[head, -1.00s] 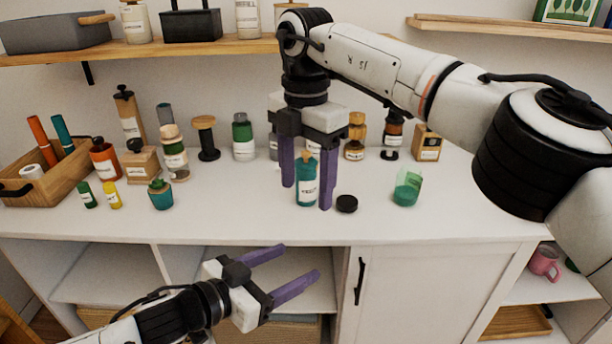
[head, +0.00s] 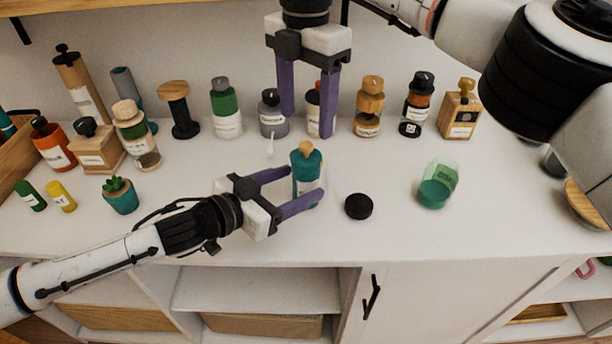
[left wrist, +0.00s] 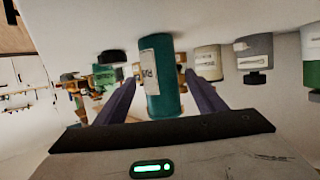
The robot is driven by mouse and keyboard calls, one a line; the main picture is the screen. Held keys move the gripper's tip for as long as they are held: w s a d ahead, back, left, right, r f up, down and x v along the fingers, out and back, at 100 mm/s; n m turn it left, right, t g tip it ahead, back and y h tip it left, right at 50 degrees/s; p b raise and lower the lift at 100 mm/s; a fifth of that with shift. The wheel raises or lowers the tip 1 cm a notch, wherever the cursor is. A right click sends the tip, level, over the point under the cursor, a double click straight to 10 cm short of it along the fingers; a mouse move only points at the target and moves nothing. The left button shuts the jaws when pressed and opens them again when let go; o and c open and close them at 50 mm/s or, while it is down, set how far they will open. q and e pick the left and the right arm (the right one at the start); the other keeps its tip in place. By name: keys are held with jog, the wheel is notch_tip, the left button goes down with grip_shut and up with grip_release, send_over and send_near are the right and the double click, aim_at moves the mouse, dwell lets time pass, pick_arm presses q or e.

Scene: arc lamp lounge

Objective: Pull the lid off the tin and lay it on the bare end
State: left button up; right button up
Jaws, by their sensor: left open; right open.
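The teal container (head: 307,172), the likeliest tin, stands upright on the white counter with a white label and a tan knob on top. In the left wrist view the teal container (left wrist: 163,90) shows between the fingers. My left gripper (head: 303,183) is open, with one finger on either side of it; I cannot tell whether they touch it. My right gripper (head: 307,127) is open and empty, fingers pointing down, above and apparently behind the knob. A flat black disc (head: 358,207) lies on the counter to the right of the container.
A green glass (head: 437,188) stands farther right. Several jars and bottles line the back, including a grey jar (head: 273,120) and an amber bottle (head: 369,110). A small plant pot (head: 120,196) stands left. The counter (head: 390,235) is bare around the disc and along the front edge.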

pick_arm(q)
jog(key=x, duration=0.7)
jog(key=shift+w+d+f, duration=0.15)
jog(key=shift+w, duration=0.05)
